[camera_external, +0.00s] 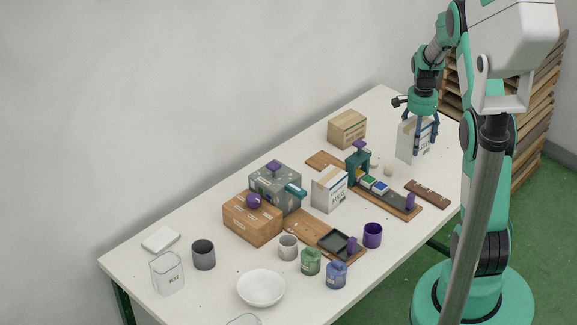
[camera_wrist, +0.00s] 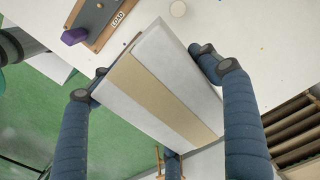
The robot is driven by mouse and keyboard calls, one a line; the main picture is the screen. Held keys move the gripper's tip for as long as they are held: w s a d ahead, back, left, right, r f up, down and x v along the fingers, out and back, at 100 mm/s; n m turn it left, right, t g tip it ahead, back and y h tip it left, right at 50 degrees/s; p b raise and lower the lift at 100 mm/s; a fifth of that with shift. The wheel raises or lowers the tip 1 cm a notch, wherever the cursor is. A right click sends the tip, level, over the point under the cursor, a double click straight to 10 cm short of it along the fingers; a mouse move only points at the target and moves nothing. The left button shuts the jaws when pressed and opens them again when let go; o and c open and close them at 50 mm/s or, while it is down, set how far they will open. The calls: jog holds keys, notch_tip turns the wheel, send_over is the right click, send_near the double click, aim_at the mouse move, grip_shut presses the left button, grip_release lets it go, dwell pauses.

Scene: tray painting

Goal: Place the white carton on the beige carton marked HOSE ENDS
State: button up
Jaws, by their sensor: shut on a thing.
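A white carton (camera_external: 405,142) with a printed side is between the fingers of my gripper (camera_external: 424,139) at the far right of the table. In the wrist view the white carton (camera_wrist: 186,62) shows a beige strip along it, and the blue fingers of my gripper (camera_wrist: 150,82) are shut on its two sides. I cannot tell whether it touches the table. A beige carton (camera_external: 347,130) with small markings stands at the table's back edge, left of my gripper. Its lettering is too small to read.
A second white carton (camera_external: 329,189) stands mid-table. A wooden board with a teal stand (camera_external: 358,167) and a brown board (camera_external: 427,194) lie near my gripper. A brown box (camera_external: 252,220) with a purple ball, cups, jars and a white bowl (camera_external: 261,287) fill the nearer part.

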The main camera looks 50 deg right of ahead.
jog(key=w+r+m+p, duration=0.1)
jog(key=w+r+p, duration=0.2)
jog(key=w, duration=0.6)
jog(key=w+r+m+p, duration=0.1)
jog(key=w+r+p, duration=0.2)
jog(key=w, duration=0.6)
jog(key=w+d+r+m+p, duration=0.1)
jog(key=w+r+m+p, duration=0.1)
jog(key=w+p, duration=0.4)
jog(key=shift+w+r+p, duration=0.4)
jog(key=shift+w+r, duration=0.3)
jog(key=shift+w, duration=0.8)
jog(key=shift+f, duration=0.1)
jog(key=shift+f+p, duration=0.3)
jog(key=shift+f, duration=2.5)
jog(key=shift+f, duration=0.15)
jog(key=shift+f, duration=1.95)
jog(key=shift+f, duration=0.2)
